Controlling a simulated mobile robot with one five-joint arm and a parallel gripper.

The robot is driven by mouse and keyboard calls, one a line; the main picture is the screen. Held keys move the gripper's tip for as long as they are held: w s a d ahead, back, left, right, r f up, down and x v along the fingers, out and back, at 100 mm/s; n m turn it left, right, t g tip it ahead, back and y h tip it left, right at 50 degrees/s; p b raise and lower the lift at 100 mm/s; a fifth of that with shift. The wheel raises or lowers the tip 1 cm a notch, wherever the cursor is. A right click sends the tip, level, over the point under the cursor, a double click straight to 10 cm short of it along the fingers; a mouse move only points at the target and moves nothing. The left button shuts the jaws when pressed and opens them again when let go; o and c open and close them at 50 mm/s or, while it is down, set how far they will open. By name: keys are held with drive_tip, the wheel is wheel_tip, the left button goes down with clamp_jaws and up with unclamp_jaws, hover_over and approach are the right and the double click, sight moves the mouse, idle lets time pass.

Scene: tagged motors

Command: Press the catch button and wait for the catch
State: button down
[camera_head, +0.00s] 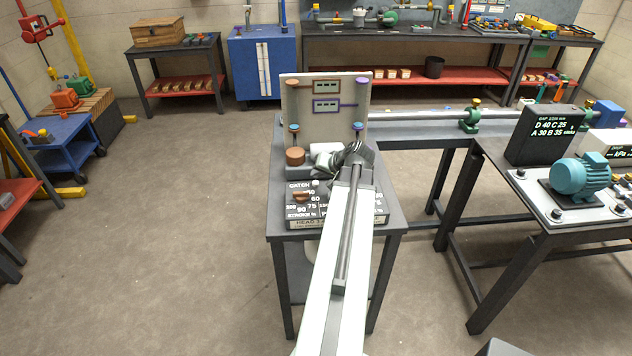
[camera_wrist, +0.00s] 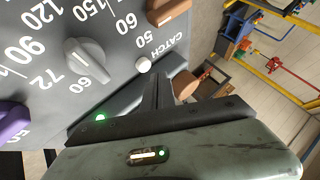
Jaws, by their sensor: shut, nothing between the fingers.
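The white round catch button (camera_wrist: 144,64) sits on a dark panel (camera_wrist: 115,25) beside the printed word CATCH in the wrist view. In the head view the button (camera_head: 315,182) shows small, right of the same word on the bench panel. My gripper (camera_wrist: 157,78) is shut and empty, its dark fingers close beside the button's lower right in the wrist view. I cannot tell whether they touch it. In the head view my gripper (camera_head: 335,158) is over the back part of the panel, and my arm hides the panel's middle.
A grey knob (camera_wrist: 88,62), a brown knob (camera_wrist: 168,10) and a purple knob (camera_wrist: 14,122) stand near the button. A green light (camera_wrist: 100,117) is lit. A copper-coloured cylinder (camera_head: 295,156) stands behind the panel, before an upright board (camera_head: 325,130). Open floor (camera_head: 190,230) lies left.

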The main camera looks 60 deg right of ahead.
sight(317, 183)
wheel_tip(317, 183, up, 6)
drive_tip(key=p, duration=0.5)
drive_tip(key=shift+f, duration=0.1)
idle(0.4)
